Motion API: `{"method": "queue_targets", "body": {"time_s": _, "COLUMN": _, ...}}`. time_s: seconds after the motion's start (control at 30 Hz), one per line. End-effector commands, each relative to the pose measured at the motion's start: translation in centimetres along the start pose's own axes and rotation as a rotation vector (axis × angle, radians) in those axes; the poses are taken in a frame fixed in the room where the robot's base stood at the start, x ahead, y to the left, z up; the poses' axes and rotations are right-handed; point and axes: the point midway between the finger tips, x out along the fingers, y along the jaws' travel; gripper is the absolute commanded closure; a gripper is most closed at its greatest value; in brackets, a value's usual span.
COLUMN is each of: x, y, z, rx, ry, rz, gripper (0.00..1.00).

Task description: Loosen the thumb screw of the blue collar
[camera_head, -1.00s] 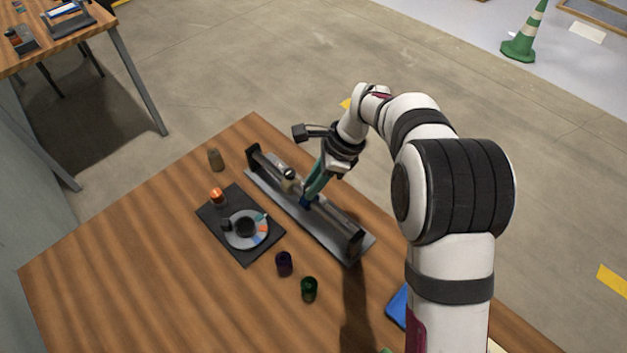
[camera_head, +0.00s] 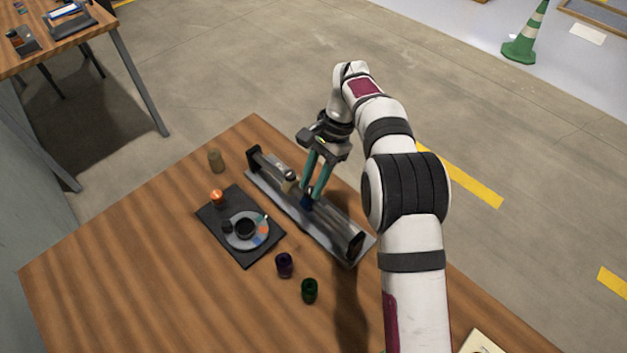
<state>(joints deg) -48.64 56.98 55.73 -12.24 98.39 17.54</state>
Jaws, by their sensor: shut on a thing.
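The blue collar (camera_head: 306,202) sits on the shaft of the grey roller stand (camera_head: 335,243), near the middle. My gripper (camera_head: 311,193) has its two teal fingers pointing down at the collar from above. The fingers are shut on the thumb screw at the collar's top. The screw itself is too small and too covered by the fingertips to make out.
Left of the stand is a black mat (camera_head: 240,258) with a round grey dial (camera_head: 235,237) and an orange piece (camera_head: 217,197). A purple cup (camera_head: 284,265) and a green cup (camera_head: 309,290) stand in front. The table's left front is clear.

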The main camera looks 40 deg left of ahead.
Motion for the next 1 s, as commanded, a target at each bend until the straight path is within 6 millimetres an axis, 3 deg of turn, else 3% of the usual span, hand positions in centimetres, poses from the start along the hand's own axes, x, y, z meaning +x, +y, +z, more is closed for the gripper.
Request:
{"method": "queue_targets", "body": {"time_s": 0.6, "x": 0.08, "y": -0.61, "z": 0.18, "rx": -0.527, "ry": 0.002, "rz": 0.217, "gripper": 1.0}}
{"method": "queue_targets", "body": {"time_s": 1.0, "x": 0.13, "y": -0.74, "z": 0.33, "rx": -0.758, "ry": 0.001, "rz": 0.312, "gripper": 1.0}}
